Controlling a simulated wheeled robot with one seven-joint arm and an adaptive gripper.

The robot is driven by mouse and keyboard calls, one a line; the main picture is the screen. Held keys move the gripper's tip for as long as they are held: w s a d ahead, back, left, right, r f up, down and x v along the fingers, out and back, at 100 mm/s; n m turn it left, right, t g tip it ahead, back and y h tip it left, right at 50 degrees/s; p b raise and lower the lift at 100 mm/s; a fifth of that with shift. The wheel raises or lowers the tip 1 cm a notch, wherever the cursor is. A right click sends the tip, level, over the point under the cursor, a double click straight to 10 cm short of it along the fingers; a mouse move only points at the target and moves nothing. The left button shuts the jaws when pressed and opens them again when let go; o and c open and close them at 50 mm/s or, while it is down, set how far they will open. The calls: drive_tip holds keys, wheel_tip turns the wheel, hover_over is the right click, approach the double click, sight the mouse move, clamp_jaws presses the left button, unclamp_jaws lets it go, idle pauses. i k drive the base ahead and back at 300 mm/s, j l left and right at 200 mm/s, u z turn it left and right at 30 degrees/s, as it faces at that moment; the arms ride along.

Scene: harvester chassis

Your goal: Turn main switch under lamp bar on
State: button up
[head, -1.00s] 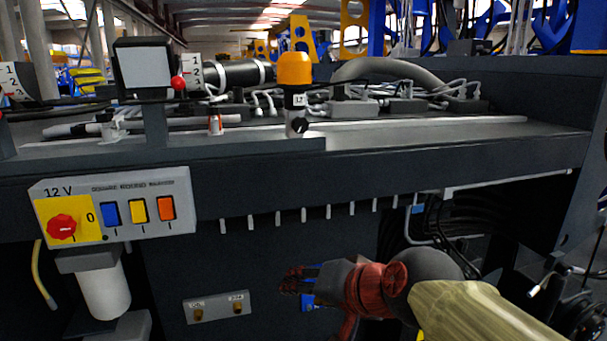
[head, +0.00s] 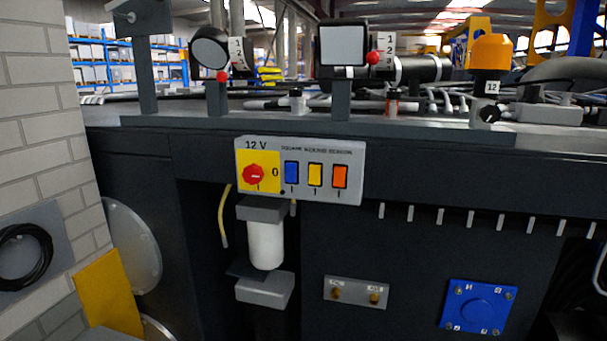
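The red rotary main switch (head: 253,175) sits on a yellow plate (head: 270,158) at the left end of a grey panel (head: 330,193) marked "12 V". A "0" is printed to the right of the knob; which way the knob points is too small to tell. The panel is on the dark chassis front, below the rail (head: 420,122) that carries the lamps. A square lamp (head: 342,45) and a round lamp (head: 209,52) stand on this rail. My gripper is not in view.
Blue, yellow and orange rockers (head: 315,174) sit right of the switch. A white cylinder (head: 266,245) hangs below it. A blue cover (head: 477,306) is at lower right. A brick wall (head: 45,130) with a hose plate stands at left. The space before the panel looks clear.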

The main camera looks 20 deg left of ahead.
sight(253, 173)
drive_tip(key=u, duration=1.3)
